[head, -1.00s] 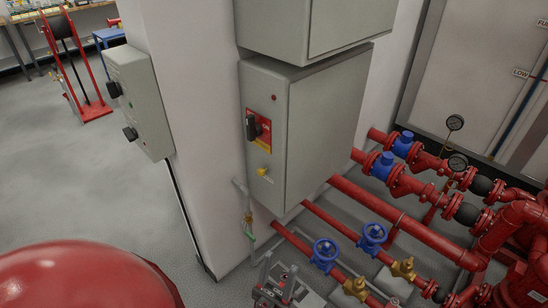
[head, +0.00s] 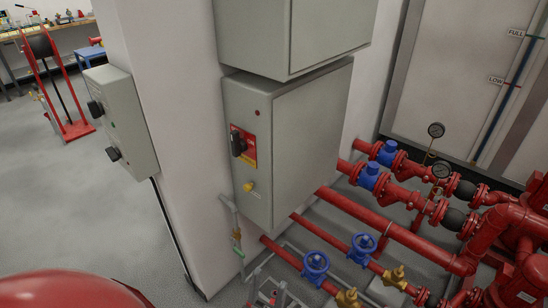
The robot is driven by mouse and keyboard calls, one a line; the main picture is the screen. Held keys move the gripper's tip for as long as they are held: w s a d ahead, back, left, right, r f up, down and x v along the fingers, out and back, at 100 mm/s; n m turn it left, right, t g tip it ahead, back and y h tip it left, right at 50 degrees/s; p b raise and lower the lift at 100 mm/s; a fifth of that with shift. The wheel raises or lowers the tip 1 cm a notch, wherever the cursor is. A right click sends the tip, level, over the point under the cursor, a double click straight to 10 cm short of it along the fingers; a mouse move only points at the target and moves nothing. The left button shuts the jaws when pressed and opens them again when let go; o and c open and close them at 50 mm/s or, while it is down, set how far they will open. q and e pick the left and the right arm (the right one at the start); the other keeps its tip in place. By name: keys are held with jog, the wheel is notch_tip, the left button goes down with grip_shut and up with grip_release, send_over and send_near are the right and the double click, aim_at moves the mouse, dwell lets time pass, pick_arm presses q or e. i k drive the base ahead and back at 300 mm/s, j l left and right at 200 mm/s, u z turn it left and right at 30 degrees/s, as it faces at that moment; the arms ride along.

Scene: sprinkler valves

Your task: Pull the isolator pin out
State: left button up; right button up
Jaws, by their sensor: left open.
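A grey cabinet (head: 292,150) hangs on the white pillar and carries the isolator, a black rotary handle (head: 238,143) on a red and yellow plate. A small yellow knob-like piece (head: 249,187), which may be the isolator pin, sticks out of the cabinet front below the handle. My left gripper (head: 268,296) is open at the bottom edge, well below the yellow piece and apart from it. It is partly cut off by the frame, and I see nothing held in it. My right gripper is not in view.
Red pipes (head: 373,219) with blue handwheels (head: 316,266) and brass fittings run low on the right. A thin pipe with a green end (head: 238,240) hangs below the cabinet. A grey control box (head: 122,120) sits on the pillar's left side. A red rounded surface (head: 70,290) fills the lower left.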

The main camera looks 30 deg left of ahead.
aim_at(248, 187)
jog(key=j+u, duration=0.1)
jog(key=u, duration=0.75)
jog(key=j+u, duration=0.15)
jog(key=u, duration=0.25)
jog(key=i+u, duration=0.1)
jog(key=u, duration=0.3)
jog(key=i+j+u, duration=0.1)
jog(key=i+j, duration=0.15)
jog(key=j, duration=0.1)
